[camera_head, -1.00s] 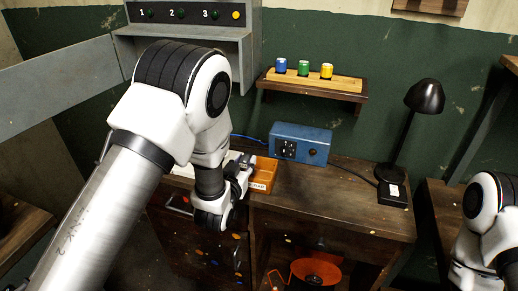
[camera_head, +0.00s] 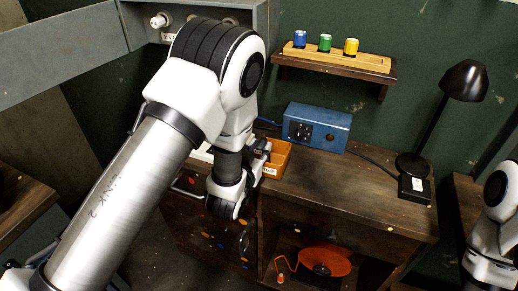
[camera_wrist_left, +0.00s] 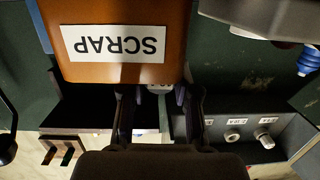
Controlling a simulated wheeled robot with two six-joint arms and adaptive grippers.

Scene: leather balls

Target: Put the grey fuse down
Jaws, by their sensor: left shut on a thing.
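My left gripper (camera_head: 262,150) is at the left side of the small orange tray (camera_head: 283,160) on the wooden bench. In the left wrist view the fingers (camera_wrist_left: 157,100) are shut on a small pale grey piece (camera_wrist_left: 158,88), which I take as the grey fuse. Most of it is hidden by the fingers. The orange tray fills the top of that view, with its SCRAP label (camera_wrist_left: 113,43) upside down. The fuse shows just beside the tray edge; I cannot tell whether it touches. My right gripper is out of view; only part of that arm shows.
A blue box (camera_head: 317,127) stands behind the tray, with a black lamp (camera_head: 465,82) to the right. The bench top right of the tray is clear.

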